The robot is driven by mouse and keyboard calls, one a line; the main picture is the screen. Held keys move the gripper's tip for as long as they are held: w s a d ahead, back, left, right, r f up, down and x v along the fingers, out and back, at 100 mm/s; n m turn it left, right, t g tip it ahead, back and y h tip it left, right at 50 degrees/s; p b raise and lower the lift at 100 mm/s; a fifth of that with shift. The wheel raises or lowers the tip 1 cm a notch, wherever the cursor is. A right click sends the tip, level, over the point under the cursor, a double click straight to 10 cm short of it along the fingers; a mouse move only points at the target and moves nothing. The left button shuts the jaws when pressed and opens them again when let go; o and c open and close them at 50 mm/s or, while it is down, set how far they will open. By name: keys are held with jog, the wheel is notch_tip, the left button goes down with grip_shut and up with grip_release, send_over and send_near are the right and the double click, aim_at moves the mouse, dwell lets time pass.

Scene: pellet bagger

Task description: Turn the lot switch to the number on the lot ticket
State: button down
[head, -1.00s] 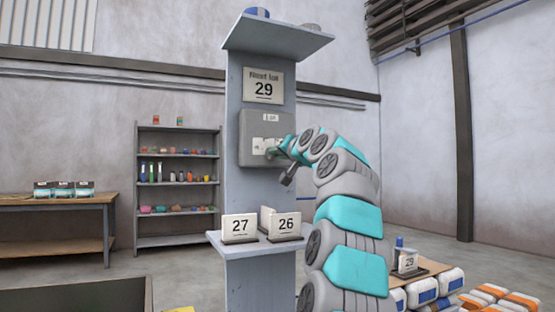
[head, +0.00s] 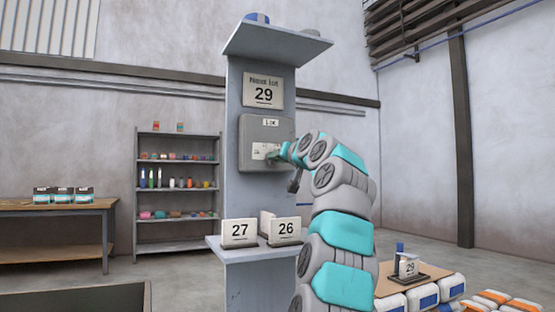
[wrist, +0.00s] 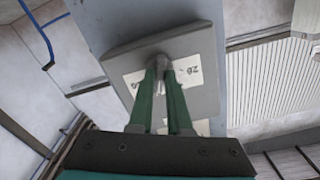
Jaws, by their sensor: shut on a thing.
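The lot ticket (head: 263,91) on the grey column reads "Next Lot 29" in the head view. Below it is the grey switch box (head: 252,130) with a small "Lot" label and a pale number plate. My gripper (wrist: 162,72) is shut on the knob of the lot switch (wrist: 158,59), with a green finger on either side of it. In the head view my gripper (head: 275,156) is at the lower part of the box and hides the knob. A number (wrist: 190,71) shows beside the knob in the wrist view, but the knob's setting is unclear.
Cards reading 27 (head: 240,232) and 26 (head: 285,230) stand on the column's lower shelf, below my arm. A shelf rack (head: 178,215) and a bench (head: 60,206) are behind at left.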

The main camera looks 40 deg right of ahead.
jog(key=c, duration=0.9)
grip_release()
jog(key=shift+o, duration=0.2)
jog(key=shift+s, duration=0.1)
jog(key=b+v, duration=0.2)
jog(key=v, duration=0.5)
jog(key=shift+s+b, duration=0.35)
jog(key=shift+a, duration=0.1)
